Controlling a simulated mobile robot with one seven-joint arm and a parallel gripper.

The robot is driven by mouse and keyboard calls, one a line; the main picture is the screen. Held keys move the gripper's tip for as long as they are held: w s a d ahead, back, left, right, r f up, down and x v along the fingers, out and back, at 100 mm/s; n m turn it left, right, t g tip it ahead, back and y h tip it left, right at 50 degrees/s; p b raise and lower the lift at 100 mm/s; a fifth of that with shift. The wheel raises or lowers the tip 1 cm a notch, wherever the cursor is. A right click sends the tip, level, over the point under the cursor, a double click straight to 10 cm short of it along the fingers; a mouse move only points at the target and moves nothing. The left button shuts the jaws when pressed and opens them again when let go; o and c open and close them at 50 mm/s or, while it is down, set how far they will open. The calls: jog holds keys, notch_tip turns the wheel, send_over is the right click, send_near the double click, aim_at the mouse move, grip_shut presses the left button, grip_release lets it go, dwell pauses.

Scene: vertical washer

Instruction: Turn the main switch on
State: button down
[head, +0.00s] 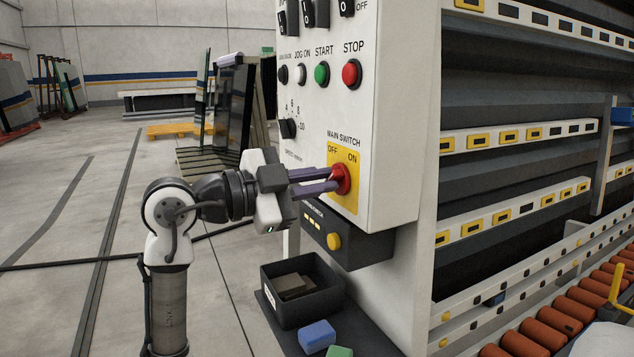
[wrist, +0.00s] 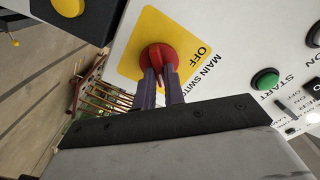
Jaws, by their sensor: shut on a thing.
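The main switch is a red rotary knob (head: 341,179) on a yellow plate (head: 350,203) low on the white control panel. The plate has OFF at its upper left and ON at its upper right. My gripper (head: 333,180) reaches the knob from the left, with its two purple fingers shut on the knob's grip. In the wrist view, the red knob (wrist: 158,62) sits between the fingertips (wrist: 160,80), and OFF is readable on the plate. The fingers partly hide the knob, and I cannot tell its exact pointer direction.
Above the switch are a green START button (head: 322,74), a red STOP button (head: 352,74) and a speed dial (head: 288,128). A dark box with a yellow button (head: 334,241) juts out below. A black bin (head: 302,300) and sponges (head: 317,336) lie lower. Open floor lies left.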

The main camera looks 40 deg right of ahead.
jog(key=c, duration=1.5)
grip_release()
jog(key=shift+a, duration=0.1)
jog(key=b+v, duration=0.1)
jog(key=v, duration=1.2)
jog(key=shift+a, duration=0.35)
